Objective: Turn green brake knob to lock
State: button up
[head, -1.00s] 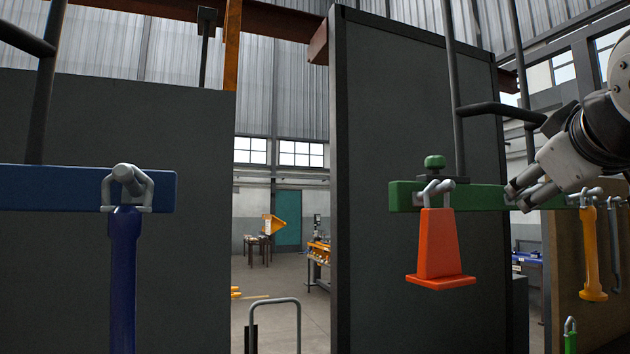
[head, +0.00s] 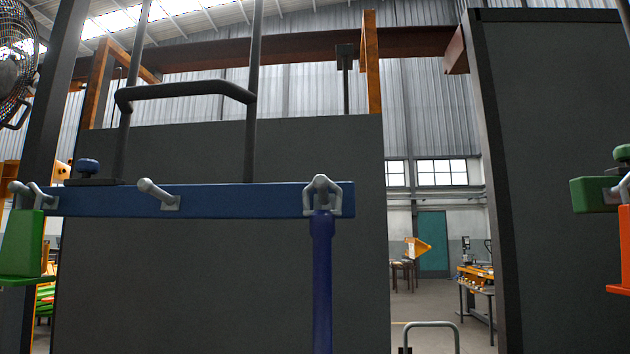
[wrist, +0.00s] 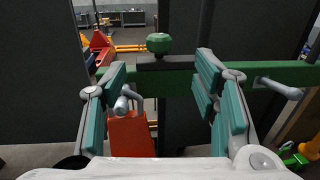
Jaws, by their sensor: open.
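The green brake knob (wrist: 158,43) stands on a dark mount on top of the green bar (wrist: 180,82) in the wrist view. My gripper (wrist: 160,76) is open and empty, its teal-padded fingers spread left and right. The knob lies ahead, between the fingertips in the picture and a little above them; no contact shows. In the head view the knob (head: 623,153) is cut off by the right edge, above the end of the green bar (head: 592,194). My gripper is outside the head view.
An orange-red block (wrist: 130,135) hangs under the green bar, close to the left finger. A grey peg (wrist: 280,88) sticks out at right. A blue bar (head: 235,200) carries a blue knob (head: 88,166) and a hanging blue handle (head: 322,270).

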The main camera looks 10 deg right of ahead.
aim_at(628, 150)
jog(key=x, duration=1.3)
jog(key=shift+w, duration=0.35)
jog(key=c, duration=1.2)
